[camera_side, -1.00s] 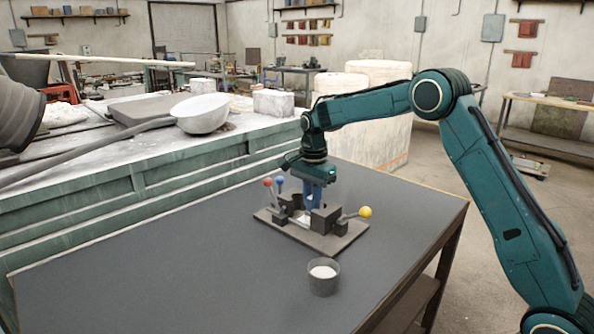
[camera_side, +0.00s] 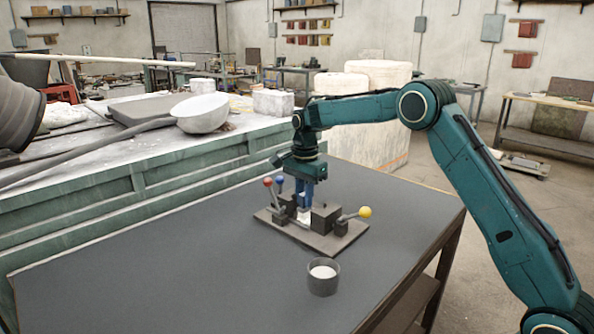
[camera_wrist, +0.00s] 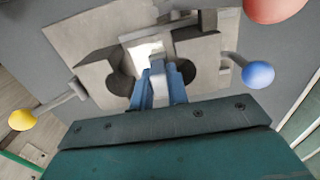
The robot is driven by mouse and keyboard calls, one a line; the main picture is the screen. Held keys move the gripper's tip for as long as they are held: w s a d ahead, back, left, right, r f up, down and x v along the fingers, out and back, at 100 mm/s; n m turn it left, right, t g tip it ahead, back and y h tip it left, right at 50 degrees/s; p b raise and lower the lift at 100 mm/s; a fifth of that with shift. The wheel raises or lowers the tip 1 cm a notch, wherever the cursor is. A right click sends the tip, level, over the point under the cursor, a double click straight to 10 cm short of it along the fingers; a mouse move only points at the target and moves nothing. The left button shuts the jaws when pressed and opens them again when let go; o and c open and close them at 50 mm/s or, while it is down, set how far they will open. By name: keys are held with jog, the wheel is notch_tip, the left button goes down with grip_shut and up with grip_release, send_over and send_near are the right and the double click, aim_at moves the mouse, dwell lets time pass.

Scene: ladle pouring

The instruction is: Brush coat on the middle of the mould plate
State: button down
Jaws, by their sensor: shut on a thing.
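The mould plate (camera_side: 322,244) lies on the dark table and carries dark blocks and ball-ended levers. It also shows in the wrist view (camera_wrist: 85,32). My gripper (camera_side: 304,203) points down over the middle of the plate. In the wrist view its blue fingers (camera_wrist: 158,68) are shut on a pale, narrow thing, seemingly the brush (camera_wrist: 160,76). The brush's lower end is mostly hidden; I cannot tell whether it touches the plate. A white patch (camera_wrist: 146,50) shows between the dark blocks, just beyond the fingertips. A grey cup (camera_side: 323,283) with white coat in it stands in front of the plate.
Levers with a red ball (camera_side: 267,181), a blue ball (camera_side: 279,180) and a yellow ball (camera_side: 365,211) stick up around the plate. A green bench (camera_side: 140,185) with a white ladle bowl (camera_side: 201,114) stands behind. The table's front left is clear.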

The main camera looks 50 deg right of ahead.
jog(key=shift+s, duration=0.25)
jog(key=shift+s+d, duration=0.1)
jog(key=shift+s, duration=0.95)
jog(key=shift+w, duration=0.15)
jog(key=shift+w, duration=1.15)
jog(key=shift+s+r, duration=0.1)
jog(key=shift+r, duration=0.1)
jog(key=shift+s+r, duration=0.5)
jog(key=shift+r, duration=0.3)
